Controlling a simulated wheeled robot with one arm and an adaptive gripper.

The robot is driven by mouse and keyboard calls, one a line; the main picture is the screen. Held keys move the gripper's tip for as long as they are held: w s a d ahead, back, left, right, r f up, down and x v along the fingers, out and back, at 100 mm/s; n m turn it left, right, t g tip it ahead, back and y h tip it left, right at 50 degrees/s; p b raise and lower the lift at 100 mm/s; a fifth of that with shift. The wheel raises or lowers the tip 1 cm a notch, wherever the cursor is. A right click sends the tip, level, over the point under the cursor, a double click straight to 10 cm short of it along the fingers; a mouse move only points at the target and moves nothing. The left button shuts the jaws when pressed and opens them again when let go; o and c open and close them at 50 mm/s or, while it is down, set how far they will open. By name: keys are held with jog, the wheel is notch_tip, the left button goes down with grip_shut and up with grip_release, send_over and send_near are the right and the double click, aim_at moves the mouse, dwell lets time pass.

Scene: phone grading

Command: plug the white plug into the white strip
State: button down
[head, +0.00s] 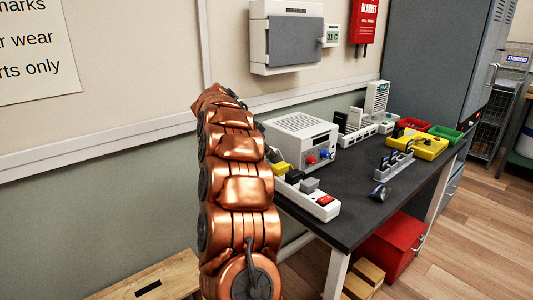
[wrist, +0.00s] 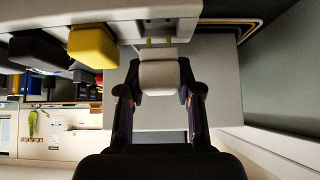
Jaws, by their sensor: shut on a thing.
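In the wrist view my gripper (wrist: 160,100) is shut on the white plug (wrist: 160,75), with a finger on each side of it. The plug's brass prongs (wrist: 152,43) point up toward the white strip (wrist: 115,13). Part of the prongs shows, so the plug body is apart from the strip; I cannot tell whether the tips are in a socket. In the head view the white strip (head: 290,195) lies at the table's near left edge, with a red switch at its near end. My arm hides the gripper and the white plug there.
A yellow plug (wrist: 93,45) and a black plug (wrist: 38,48) sit in the strip beside the held plug. A grey plug (head: 309,185) is nearer the switch. A white box device (head: 300,140) with knobs stands just behind the strip.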

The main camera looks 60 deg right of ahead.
aim_at(267, 160)
jog(key=shift+f+b, duration=1.45)
jog(key=shift+b, duration=0.4)
dwell(1.2)
jog(key=c, duration=0.7)
grip_release()
jog(key=shift+f, duration=0.15)
notch_tip(267, 160, up, 4)
jog(key=p, duration=0.4)
jog(key=shift+f, duration=0.2)
jog(key=shift+d+p, duration=0.1)
jog(key=shift+p, duration=0.65)
